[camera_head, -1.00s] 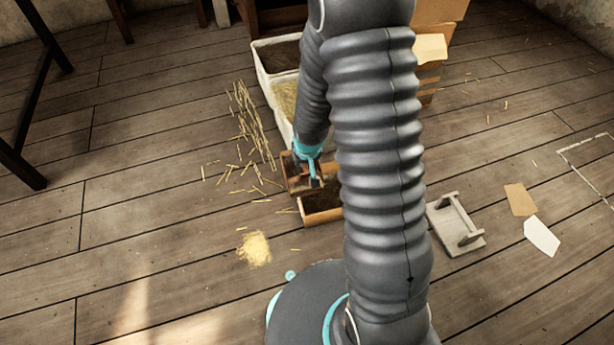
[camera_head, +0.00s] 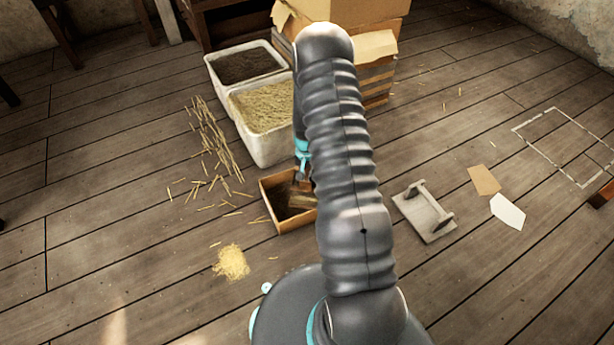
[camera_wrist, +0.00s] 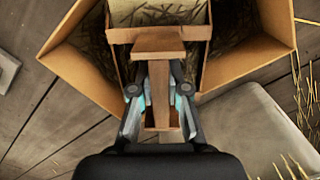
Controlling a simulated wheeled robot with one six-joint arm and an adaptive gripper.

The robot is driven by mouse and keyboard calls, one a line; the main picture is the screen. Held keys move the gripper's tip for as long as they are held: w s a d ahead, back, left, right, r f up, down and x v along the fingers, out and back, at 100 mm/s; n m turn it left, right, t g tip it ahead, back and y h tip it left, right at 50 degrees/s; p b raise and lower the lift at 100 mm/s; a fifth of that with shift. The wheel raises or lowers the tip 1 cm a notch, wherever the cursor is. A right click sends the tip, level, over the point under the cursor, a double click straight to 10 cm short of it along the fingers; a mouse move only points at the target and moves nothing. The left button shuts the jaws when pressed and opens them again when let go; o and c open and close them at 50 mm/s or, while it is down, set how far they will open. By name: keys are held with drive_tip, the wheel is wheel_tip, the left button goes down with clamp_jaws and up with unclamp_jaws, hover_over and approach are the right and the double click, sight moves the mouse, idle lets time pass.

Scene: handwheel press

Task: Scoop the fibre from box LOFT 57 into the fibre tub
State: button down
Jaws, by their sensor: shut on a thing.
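My gripper (camera_head: 303,180) is shut on the handle of a wooden scoop (camera_wrist: 158,48); the handle sits between the fingers in the wrist view. The scoop's bowl lies at the top of that view, within the outline of an open brown box (camera_wrist: 80,72), with strand-like fibre showing in it. How deep the scoop sits I cannot tell. In the head view the box (camera_head: 292,225) stands on the floor with a dark inside, partly behind my arm. No label is readable. A white tub (camera_head: 262,150) filled with pale yellow fibre stands behind the box.
A second white tub (camera_head: 215,80) with dark contents stands behind the first. Stacked cardboard boxes (camera_head: 375,50) are at the back. Loose straw (camera_head: 215,140) and a yellow pile (camera_head: 231,262) lie left. A grey board with a handle (camera_head: 425,210) lies right.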

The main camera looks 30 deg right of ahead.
drive_tip(key=shift+g, duration=0.3)
drive_tip(key=shift+w+d+r+p, duration=0.1)
drive_tip(key=shift+r+p, duration=1.9)
drive_tip(key=shift+r, duration=0.6)
drive_tip(key=shift+w+d+r+p, duration=0.1)
drive_tip(key=shift+r+p, duration=1.85)
drive_tip(key=shift+r, duration=0.65)
